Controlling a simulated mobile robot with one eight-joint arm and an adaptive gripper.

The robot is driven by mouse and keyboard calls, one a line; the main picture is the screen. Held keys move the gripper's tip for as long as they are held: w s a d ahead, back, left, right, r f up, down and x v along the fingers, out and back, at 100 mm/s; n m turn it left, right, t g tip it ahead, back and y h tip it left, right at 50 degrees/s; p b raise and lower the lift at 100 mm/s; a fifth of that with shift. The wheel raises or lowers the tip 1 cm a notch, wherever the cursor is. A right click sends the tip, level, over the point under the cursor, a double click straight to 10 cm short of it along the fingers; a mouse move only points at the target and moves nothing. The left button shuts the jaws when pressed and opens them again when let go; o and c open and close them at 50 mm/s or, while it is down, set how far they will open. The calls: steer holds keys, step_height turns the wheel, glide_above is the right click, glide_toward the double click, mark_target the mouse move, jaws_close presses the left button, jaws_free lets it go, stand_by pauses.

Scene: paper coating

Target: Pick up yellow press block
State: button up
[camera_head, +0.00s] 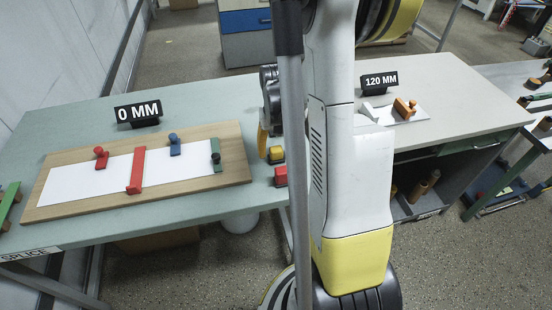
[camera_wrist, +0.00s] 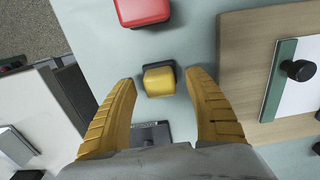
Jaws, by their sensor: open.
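The yellow press block (camera_head: 276,154) sits on the green table to the right of the wooden board, with a dark base under it. In the wrist view the yellow press block (camera_wrist: 159,81) lies between and just ahead of my fingertips. My gripper (camera_wrist: 160,82) is open, with one yellow finger on each side of the block and a gap on both sides. In the head view my gripper (camera_head: 263,140) is mostly hidden behind my arm; one yellow finger shows beside the block.
A red block (camera_head: 281,175) stands close to the yellow one; it also shows in the wrist view (camera_wrist: 142,11). The wooden board (camera_head: 235,165) carries white paper, a red bar (camera_head: 136,170) and knobbed pieces. A 0 MM sign (camera_head: 138,112) stands behind it. A second table (camera_head: 440,80) is at right.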

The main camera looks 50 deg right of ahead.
mark_target(279, 149)
steer(key=shift+f, duration=0.45)
steer(key=shift+r, duration=0.1)
steer(key=c, duration=1.3)
steer(key=shift+c, duration=0.2)
steer(key=shift+r, duration=0.2)
jaws_close()
steer(key=r+p, duration=0.1)
steer(key=r, duration=0.2)
steer(key=r+p, duration=0.1)
steer(key=shift+s+d+r+p, duration=0.2)
steer(key=shift+s+r+p, duration=0.1)
steer(key=shift+s+p, duration=0.05)
steer(key=s+d+r+p, duration=0.3)
steer(key=s+d+r, duration=0.3)
steer(key=s+d, duration=0.1)
steer(key=shift+s+d, duration=0.15)
steer(key=shift+s, duration=0.4)
